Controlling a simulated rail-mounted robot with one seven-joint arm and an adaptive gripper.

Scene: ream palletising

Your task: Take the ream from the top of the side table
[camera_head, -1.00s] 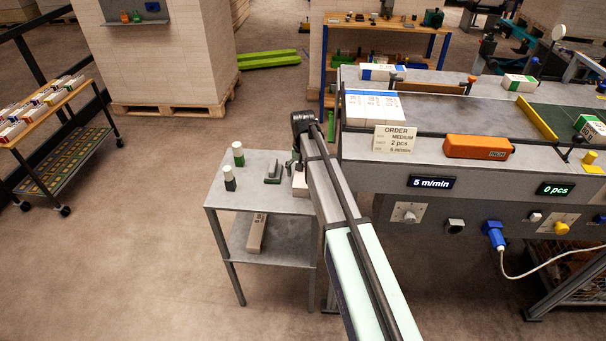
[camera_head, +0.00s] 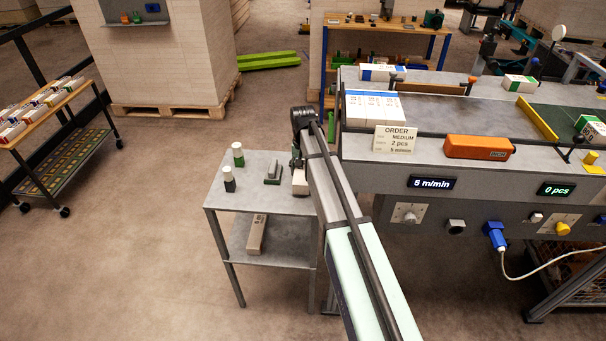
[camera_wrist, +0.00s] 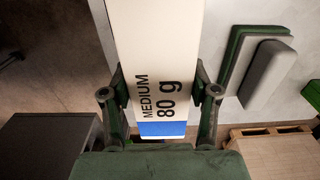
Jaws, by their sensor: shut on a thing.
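A white ream (camera_wrist: 160,50) marked "MEDIUM 80 g" with a blue end band fills the middle of the wrist view. My gripper (camera_wrist: 160,88) is shut on it, one finger against each long side. In the head view the ream (camera_head: 300,185) shows only in part at the right edge of the grey side table (camera_head: 265,200), beside my arm. My arm hides most of the gripper there. I cannot tell whether the ream touches the tabletop.
On the side table stand two bottles (camera_head: 238,155) and a grey block on a green base (camera_head: 272,173). A carton (camera_head: 257,233) lies on the lower shelf. The conveyor bench (camera_head: 440,170) is close on the right, with white reams (camera_head: 374,105) and an orange box (camera_head: 478,147).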

